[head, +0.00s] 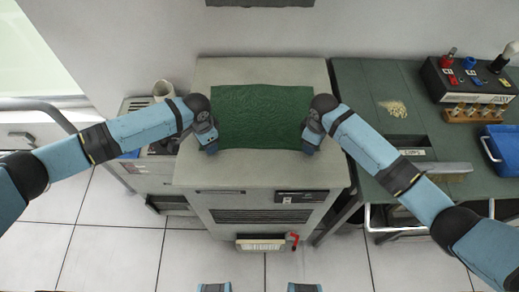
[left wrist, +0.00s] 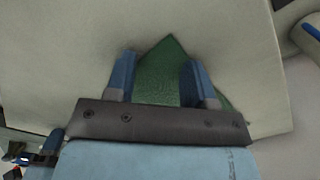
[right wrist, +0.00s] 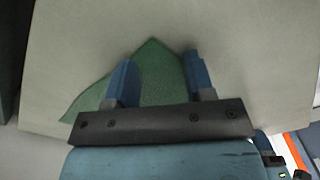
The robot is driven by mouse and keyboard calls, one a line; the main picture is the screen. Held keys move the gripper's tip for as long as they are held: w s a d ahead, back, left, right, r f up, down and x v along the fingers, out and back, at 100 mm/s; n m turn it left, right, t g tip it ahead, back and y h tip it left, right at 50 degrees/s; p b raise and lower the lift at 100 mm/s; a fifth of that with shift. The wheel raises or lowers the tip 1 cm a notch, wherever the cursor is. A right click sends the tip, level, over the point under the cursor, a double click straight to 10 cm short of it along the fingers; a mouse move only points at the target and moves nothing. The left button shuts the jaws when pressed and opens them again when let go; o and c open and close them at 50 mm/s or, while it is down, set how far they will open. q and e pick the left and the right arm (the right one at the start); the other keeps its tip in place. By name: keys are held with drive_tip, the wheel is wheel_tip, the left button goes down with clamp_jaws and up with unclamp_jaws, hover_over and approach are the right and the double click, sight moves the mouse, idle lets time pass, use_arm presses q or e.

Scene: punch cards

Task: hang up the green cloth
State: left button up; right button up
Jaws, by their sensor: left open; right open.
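The green cloth (head: 262,115) lies flat, spread as a rectangle on top of the grey machine (head: 262,72). My left gripper (head: 211,148) is at the cloth's near left corner, and my right gripper (head: 308,148) is at its near right corner. In the left wrist view, a corner of the cloth (left wrist: 165,72) shows between the two parted fingers (left wrist: 160,80). In the right wrist view, another corner of the cloth (right wrist: 155,75) shows between the parted fingers (right wrist: 160,82). Both grippers are open. No rail or hook for hanging is clearly seen.
A green table (head: 385,130) stands to the right with a black switch box (head: 465,78), a blue tray (head: 503,148) and a small pale heap (head: 393,108). The tiled floor in front is clear.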

use_arm(q)
clamp_jaws()
use_arm(e)
drive_tip(key=shift+f, duration=0.1)
clamp_jaws()
